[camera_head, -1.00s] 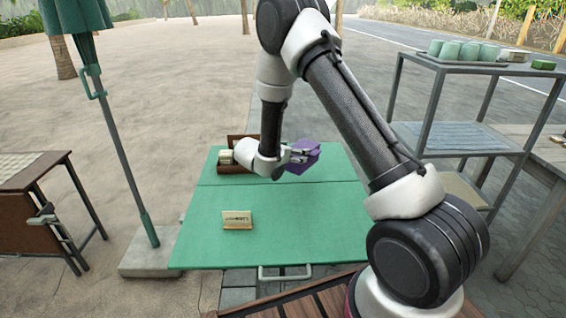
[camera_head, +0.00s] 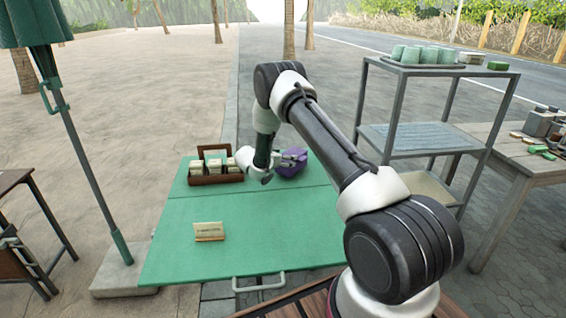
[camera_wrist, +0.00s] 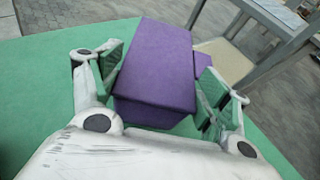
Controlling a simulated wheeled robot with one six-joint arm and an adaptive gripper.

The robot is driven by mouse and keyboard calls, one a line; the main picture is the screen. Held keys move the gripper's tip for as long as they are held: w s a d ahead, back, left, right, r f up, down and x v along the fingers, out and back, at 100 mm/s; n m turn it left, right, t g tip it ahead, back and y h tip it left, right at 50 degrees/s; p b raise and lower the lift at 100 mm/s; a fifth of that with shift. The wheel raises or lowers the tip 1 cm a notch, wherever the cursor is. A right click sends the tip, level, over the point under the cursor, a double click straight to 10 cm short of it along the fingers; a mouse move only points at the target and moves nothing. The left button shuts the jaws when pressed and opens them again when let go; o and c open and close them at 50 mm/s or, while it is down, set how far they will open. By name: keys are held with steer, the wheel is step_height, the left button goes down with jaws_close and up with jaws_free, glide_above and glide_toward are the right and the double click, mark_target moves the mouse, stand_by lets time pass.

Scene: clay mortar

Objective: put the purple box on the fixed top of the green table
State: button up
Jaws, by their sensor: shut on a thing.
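The purple box (camera_head: 292,163) is at the far part of the green table (camera_head: 215,245), beyond the seam that crosses the tabletop. My gripper (camera_head: 284,158) is shut on the box from its left side in the head view. In the wrist view the box (camera_wrist: 155,62) sits between the two green-padded fingers (camera_wrist: 160,92), with green tabletop around it. The box is at or just above the surface; I cannot tell whether it touches.
A brown wooden case (camera_head: 216,178) with pale packets stands left of the box. A small sign (camera_head: 209,231) stands on the near panel. A grey shelf rack (camera_head: 420,145) stands to the right, and a green parasol (camera_head: 85,150) to the left. The near panel is otherwise clear.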

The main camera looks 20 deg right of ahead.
steer(key=shift+f, duration=0.7)
steer(key=shift+f, duration=0.1)
steer(key=o, duration=1.6)
